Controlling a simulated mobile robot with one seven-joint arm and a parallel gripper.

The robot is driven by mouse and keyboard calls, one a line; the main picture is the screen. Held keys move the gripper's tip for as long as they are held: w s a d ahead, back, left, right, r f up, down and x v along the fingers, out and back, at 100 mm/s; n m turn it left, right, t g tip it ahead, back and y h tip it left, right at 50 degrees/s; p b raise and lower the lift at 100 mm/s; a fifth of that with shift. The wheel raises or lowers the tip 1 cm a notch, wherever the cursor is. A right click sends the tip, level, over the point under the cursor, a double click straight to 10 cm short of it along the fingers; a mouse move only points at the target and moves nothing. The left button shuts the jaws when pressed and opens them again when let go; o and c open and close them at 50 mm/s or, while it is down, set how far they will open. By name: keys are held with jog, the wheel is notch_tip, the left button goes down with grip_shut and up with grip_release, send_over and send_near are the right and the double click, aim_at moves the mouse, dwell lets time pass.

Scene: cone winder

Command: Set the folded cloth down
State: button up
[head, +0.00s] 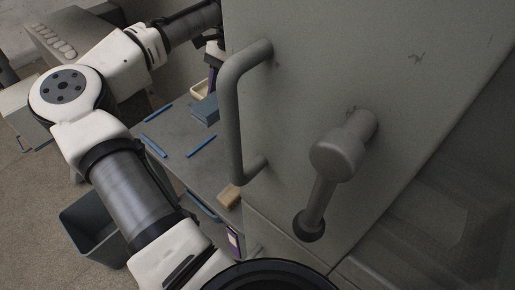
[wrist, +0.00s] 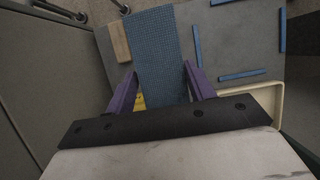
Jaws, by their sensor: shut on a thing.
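The folded cloth (wrist: 155,45) is blue with a fine grid weave. It lies between the two purple fingers of my gripper (wrist: 160,72) in the wrist view, and the gripper is shut on it. The cloth reaches forward beyond the fingertips. In the head view the cloth (head: 206,109) shows as a small blue block over the grey table (head: 178,128). My gripper (head: 211,78) there is partly hidden by the cabinet edge. I cannot tell whether the cloth touches the table.
A cream tray (head: 199,89) is beside the cloth. Several blue strips (head: 201,146) lie on the table, with a wooden block (head: 229,196) near its edge. A grey cabinet (head: 420,90) with a handle (head: 238,110) and lever (head: 335,165) stands right. A dark bin (head: 88,228) is on the floor.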

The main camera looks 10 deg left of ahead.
notch_tip(320, 180, down, 20)
jog(key=shift+s+r+p, duration=0.1)
jog(key=shift+r+p, duration=0.05)
jog(key=shift+p, duration=1.1)
jog(key=o, duration=0.6)
jog(key=shift+c, duration=0.2)
jog(key=o, duration=0.4)
jog(key=b+v, duration=0.3)
jog(key=v, duration=0.9)
jog(key=shift+a+r, duration=0.1)
jog(key=shift+a, duration=0.05)
